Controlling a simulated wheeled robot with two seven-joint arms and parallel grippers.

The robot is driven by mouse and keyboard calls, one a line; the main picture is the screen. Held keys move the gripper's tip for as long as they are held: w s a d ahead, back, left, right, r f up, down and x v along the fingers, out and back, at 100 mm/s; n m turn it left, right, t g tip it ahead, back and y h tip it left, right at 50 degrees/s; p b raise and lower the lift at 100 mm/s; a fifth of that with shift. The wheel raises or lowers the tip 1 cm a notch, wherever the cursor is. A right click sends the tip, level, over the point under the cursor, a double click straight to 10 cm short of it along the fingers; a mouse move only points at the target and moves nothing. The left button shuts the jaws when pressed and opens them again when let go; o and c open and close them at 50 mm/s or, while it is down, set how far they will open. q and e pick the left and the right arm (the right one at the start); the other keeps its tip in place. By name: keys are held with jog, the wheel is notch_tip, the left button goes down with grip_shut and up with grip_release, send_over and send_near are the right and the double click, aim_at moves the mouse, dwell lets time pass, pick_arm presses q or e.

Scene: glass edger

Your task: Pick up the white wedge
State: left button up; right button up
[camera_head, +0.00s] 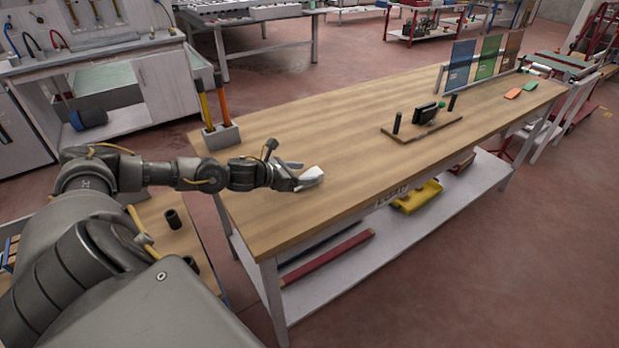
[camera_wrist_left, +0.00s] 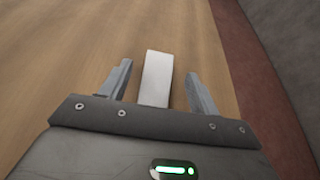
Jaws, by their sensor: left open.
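The white wedge (camera_wrist_left: 156,78) lies on the wooden tabletop in the left wrist view. It stands between the two fingers of my left gripper (camera_wrist_left: 160,88), with a gap on each side. The wedge (camera_head: 312,174) also shows in the head view near the front edge of the bench, right at the fingertips. My left gripper (camera_head: 297,179) is open there, low over the tabletop. The near end of the wedge is hidden by the gripper body in the wrist view. My right gripper is not in view.
The long wooden bench (camera_head: 350,130) carries a grey holder with yellow and orange handled tools (camera_head: 222,134) at its left end. A wooden fixture with black posts (camera_head: 422,126) and coloured glass panels (camera_head: 487,56) stand farther right. The tabletop around the wedge is clear.

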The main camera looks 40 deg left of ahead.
aim_at(314, 172)
pick_arm(q)
jog(key=shift+w+d, duration=0.1)
jog(key=shift+w, duration=0.1)
jog(key=p+x, duration=0.2)
jog(key=x, duration=0.2)
jog(key=shift+w+f, duration=0.15)
jog(key=shift+w, duration=0.2)
jog(key=c, duration=1.1)
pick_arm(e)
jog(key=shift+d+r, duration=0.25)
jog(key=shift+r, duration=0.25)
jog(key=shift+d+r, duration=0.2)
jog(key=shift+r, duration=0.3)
